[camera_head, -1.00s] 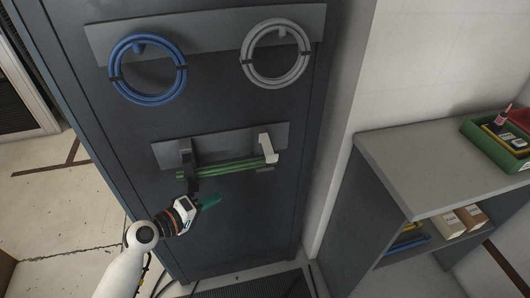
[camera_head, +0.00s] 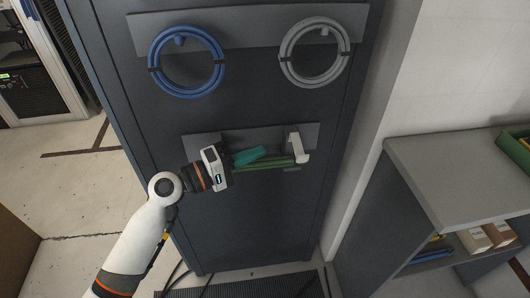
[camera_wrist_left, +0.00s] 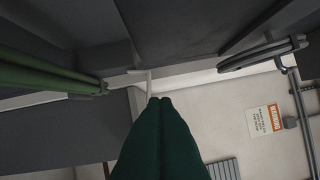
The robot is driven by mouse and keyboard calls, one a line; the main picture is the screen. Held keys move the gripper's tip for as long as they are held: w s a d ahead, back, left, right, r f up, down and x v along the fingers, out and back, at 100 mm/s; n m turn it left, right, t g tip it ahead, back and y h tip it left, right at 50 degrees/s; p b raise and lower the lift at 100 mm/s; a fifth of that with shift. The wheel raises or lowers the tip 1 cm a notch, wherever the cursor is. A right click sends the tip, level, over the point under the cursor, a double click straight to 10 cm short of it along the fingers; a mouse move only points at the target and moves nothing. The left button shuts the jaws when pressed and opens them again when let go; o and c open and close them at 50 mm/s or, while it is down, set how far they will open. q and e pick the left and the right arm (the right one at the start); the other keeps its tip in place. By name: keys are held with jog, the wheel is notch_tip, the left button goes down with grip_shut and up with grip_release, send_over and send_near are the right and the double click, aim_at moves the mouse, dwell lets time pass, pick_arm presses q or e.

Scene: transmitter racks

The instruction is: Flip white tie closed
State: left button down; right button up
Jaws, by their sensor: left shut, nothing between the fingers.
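The white tie (camera_head: 298,147) stands at the right end of the green cable bundle (camera_head: 276,163), on a grey plate on the dark cabinet. Its upper part sticks up above the bundle; I cannot tell its exact angle. My left gripper (camera_head: 262,151) is shut and empty. Its teal fingers point right, in front of the plate and a little left of the white tie, with a gap between. In the left wrist view the shut fingertips (camera_wrist_left: 160,101) lie right of the green bundle (camera_wrist_left: 45,78), below a thin pale piece that may be the tie. My wrist hides the bundle's left end and the dark tie.
A blue cable coil (camera_head: 187,60) and a grey cable coil (camera_head: 314,52) hang above on the cabinet. A grey shelf unit (camera_head: 450,170) with a green tray (camera_head: 515,146) stands to the right. The cabinet front below the bundle is clear.

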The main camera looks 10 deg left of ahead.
aim_at(299, 144)
pick_arm(q)
jog(key=f+p+x, duration=0.1)
jog(key=p+x, duration=0.1)
jog(key=x, duration=0.7)
jog(key=s, duration=0.2)
jog(key=s+d+p, duration=0.1)
jog(key=s, duration=0.1)
